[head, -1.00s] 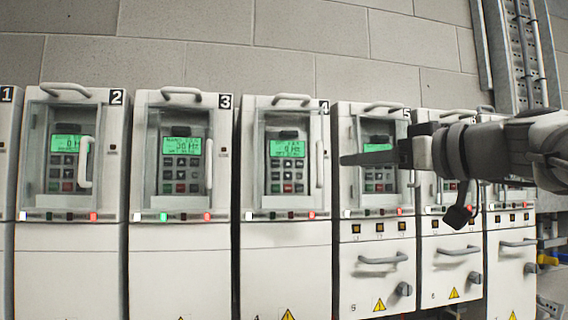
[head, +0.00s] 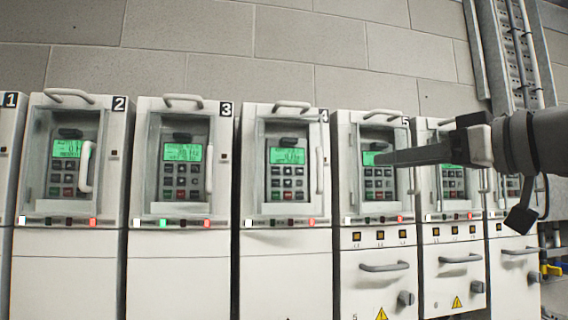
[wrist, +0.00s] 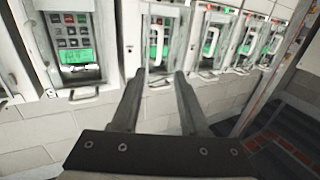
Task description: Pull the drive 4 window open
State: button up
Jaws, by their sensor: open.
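Drive 4 (head: 286,240) is a pale cabinet in the middle of the head view, with a 4 at its upper right corner. Its window (head: 262,165) looks closed over a green display and keypad. An upright grey handle (head: 320,170) is on the window's right side. My gripper (head: 378,158) is to the right of that handle, in front of drive 5's window, not touching the drive 4 handle. In the wrist view, my gripper (wrist: 157,75) has its two fingers apart with nothing held. A drive with a pale handle shows beyond them; its number cannot be read.
Drive 3 (head: 180,245) is left of drive 4, and drive 5 (head: 372,245) is right of it with a protruding lower handle (head: 385,267). Curved handles top the cabinets. A metal cable rack (head: 515,60) stands at right. The space in front of drive 4 looks clear.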

jog(key=shift+b+v, duration=0.3)
jog(key=shift+v, duration=1.7)
jog(key=shift+s+a+f, duration=0.1)
jog(key=shift+a, duration=0.05)
